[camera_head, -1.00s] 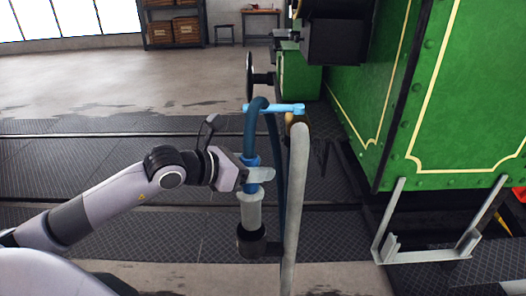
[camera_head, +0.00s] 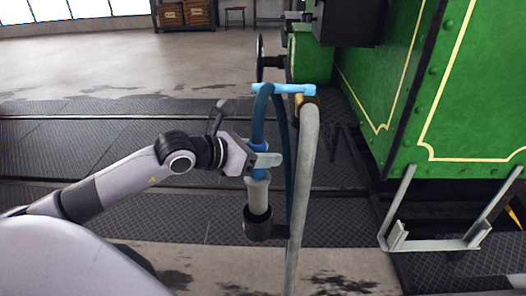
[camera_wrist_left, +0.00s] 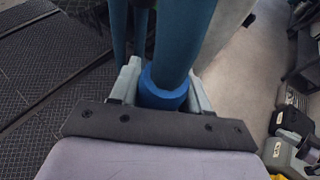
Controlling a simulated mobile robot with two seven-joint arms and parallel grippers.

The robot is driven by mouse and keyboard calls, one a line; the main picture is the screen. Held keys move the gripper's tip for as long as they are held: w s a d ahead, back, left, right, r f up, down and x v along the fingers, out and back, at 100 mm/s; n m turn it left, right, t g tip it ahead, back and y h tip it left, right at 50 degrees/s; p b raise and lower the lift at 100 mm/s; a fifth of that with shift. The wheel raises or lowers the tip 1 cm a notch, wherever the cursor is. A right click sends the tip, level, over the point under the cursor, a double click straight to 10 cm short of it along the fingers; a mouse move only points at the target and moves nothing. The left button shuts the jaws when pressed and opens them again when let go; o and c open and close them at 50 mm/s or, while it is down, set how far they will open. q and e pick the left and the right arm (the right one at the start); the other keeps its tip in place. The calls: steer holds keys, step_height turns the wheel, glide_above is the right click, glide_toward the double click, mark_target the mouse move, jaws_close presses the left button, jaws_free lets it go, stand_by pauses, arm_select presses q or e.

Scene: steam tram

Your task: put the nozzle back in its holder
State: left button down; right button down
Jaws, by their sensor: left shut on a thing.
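The nozzle (camera_head: 258,195) is a pale grey tube with a blue collar, hanging nearly upright below a dark blue hose (camera_head: 259,115). My left gripper (camera_head: 266,160) is shut around the blue collar from the left. In the left wrist view the blue collar (camera_wrist_left: 163,92) sits between the two grey fingers, with the hose rising above it. The holder (camera_head: 258,228) is a dark cup beside the grey post. The nozzle's lower end meets the cup's mouth and appears to be inside it; its tip is hidden. My right gripper is not in view.
The grey post (camera_head: 303,180) stands just right of the nozzle, with a light blue lever (camera_head: 290,89) and a brass fitting on top. The green tram (camera_head: 470,90) with a metal step (camera_head: 430,240) stands at the right. Open floor lies left.

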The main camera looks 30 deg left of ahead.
mark_target(262, 177)
arm_select(q)
steer(key=shift+f+b, duration=0.1)
steer(key=shift+b, duration=0.6)
stand_by(1.3)
steer(key=shift+f, duration=0.3)
steer(key=shift+f+b, duration=1.2)
steer(key=shift+b, duration=0.25)
steer(key=shift+f+b, duration=1.85)
